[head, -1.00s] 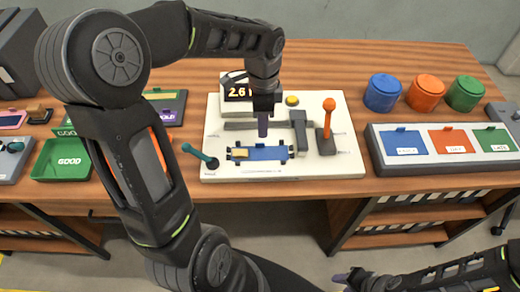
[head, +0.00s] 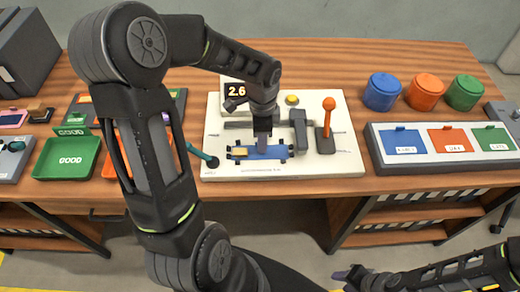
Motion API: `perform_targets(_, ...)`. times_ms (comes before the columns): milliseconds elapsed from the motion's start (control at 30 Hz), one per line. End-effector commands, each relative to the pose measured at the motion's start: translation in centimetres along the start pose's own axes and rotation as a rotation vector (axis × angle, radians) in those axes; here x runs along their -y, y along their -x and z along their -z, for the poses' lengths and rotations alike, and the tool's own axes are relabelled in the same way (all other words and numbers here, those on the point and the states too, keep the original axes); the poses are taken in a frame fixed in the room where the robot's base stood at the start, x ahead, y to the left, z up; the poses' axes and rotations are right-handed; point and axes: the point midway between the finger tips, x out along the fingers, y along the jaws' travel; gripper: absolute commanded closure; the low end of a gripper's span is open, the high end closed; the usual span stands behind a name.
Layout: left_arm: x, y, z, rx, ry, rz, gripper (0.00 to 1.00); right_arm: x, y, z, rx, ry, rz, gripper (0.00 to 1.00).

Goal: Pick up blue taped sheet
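The blue taped sheet (head: 275,153) lies flat on the white machine (head: 225,110), near its front edge, with a tan strip (head: 240,151) at its left end. My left gripper (head: 262,148) points straight down over the middle of the sheet. Its fingertips are at or just above the sheet; contact is hard to tell. The fingers overlap in this view, so their opening cannot be seen. My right gripper (head: 350,274) is low at the bottom of the view, in front of the table, away from the sheet. Its fingers are small and dark.
An orange-knobbed lever (head: 328,115), a dark block (head: 299,128) and a teal-knobbed lever (head: 205,159) stand close around the sheet. A green GOOD tray (head: 68,158) is left. Blue, orange and green jars (head: 425,92) stand behind a lidded sorting box (head: 445,165) at the right.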

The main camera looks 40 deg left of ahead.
Motion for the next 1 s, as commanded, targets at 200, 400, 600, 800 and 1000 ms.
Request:
perform_targets(200,0.01,-0.08,-0.01,0.0,0.0,0.001,0.68,0.0,-0.01,0.0,0.0,0.0,0.0,0.64)
perform_targets(400,0.01,-0.06,0.0,0.0,-0.001,0.001,0.68,0.0,-0.01,0.0,0.0,0.0,0.0,0.64)
perform_targets(600,0.01,-0.05,0.0,0.0,-0.001,0.001,0.7,0.0,0.0,0.0,0.0,0.0,0.0,0.64)
perform_targets(800,0.01,-0.04,0.0,0.0,-0.001,0.001,0.86,0.0,0.0,-0.01,0.0,0.0,0.0,0.64)
perform_targets(1000,0.01,-0.05,0.0,0.0,-0.001,0.001,1.0,0.0,-0.01,-0.01,0.0,0.0,0.0,0.64)
